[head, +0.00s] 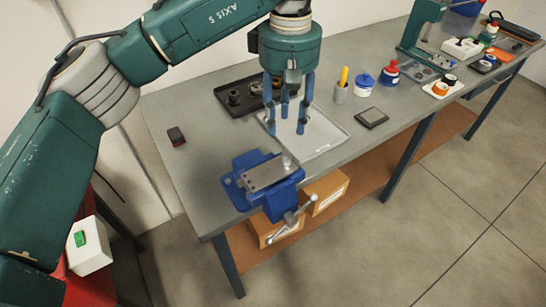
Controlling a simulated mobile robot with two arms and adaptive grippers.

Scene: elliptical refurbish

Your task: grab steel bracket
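A flat grey metal piece with small holes, which looks like the steel bracket (266,174), lies at the top of the blue vise (236,189) at the table's front left edge. I cannot tell whether the jaws clamp it. My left gripper (285,124) points down above the pale tray (325,148), behind and a little right of the vise. Its blue fingers are spread, with nothing seen between them. It is apart from the metal piece. My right gripper is not in view.
A dark tray (226,105) with round parts sits behind my gripper. A green press (421,28) stands farther right. The vise handle (292,216) sticks out past the front edge.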

